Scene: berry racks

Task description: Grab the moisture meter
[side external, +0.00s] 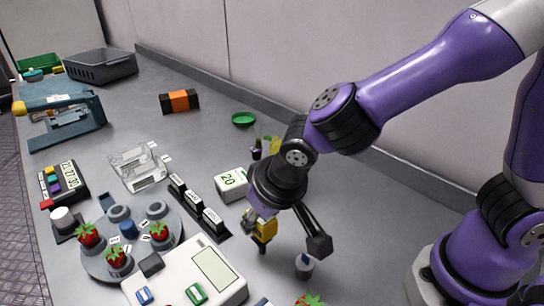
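My gripper (291,246) points down over the bench at the front centre. Its right finger is spread outward to a dark tip, and the gap between the fingers looks open. A small yellow-and-black device (265,228), possibly the moisture meter, shows at the gripper's left side, partly covered by the gripper. I cannot tell whether it touches the left finger. A small grey-white cylinder (304,266) with a dark top stands on the bench just below the right fingertip.
A round grey rack (98,262) with strawberries, a white scale (172,284), black label blocks (196,207) and a white display marked 20 (229,185) crowd the left. An orange-and-black box (179,101) and green dish (243,119) lie farther back.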

